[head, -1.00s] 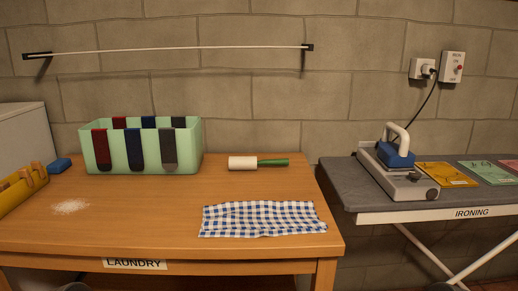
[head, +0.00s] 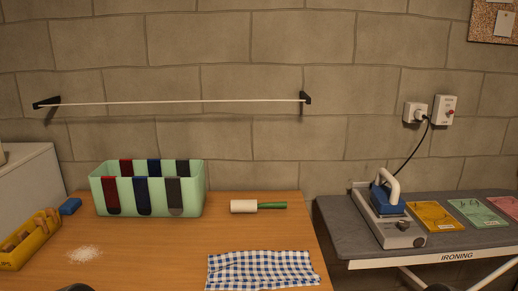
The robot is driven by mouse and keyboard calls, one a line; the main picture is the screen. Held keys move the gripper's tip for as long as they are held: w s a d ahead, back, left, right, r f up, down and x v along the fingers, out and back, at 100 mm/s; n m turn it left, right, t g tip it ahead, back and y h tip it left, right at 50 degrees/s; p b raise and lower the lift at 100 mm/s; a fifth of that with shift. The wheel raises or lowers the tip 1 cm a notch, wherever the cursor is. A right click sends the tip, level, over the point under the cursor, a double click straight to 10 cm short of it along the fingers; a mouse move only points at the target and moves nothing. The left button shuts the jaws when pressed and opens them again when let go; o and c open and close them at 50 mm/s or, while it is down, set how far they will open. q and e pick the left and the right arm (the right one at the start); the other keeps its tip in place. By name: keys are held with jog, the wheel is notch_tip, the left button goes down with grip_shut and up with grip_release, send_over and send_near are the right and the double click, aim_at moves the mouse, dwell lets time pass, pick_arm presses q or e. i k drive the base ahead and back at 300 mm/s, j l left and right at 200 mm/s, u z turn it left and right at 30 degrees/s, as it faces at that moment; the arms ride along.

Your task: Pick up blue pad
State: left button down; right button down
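A small blue pad (head: 70,206) lies on the wooden laundry table at the far left, between the yellow caddy and the green bin. Nothing touches it from above. Only dark rounded slivers show at the bottom edge, at lower left and lower right, probably parts of my arms. The fingers of both grippers are out of view.
A yellow caddy (head: 30,240) stands left of white powder (head: 84,254). A green bin (head: 193,200) with hanging strips, a white roller (head: 244,206) and a checked cloth (head: 262,270) are on the wooden table (head: 150,250). An iron (head: 388,196) stands on the ironing board (head: 345,232).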

aim_at(72, 205)
jog(key=u, duration=1.25)
jog(key=i+j+u, duration=0.15)
jog(key=i+j, duration=0.15)
jog(key=i+j+u, duration=0.2)
jog(key=i, duration=0.25)
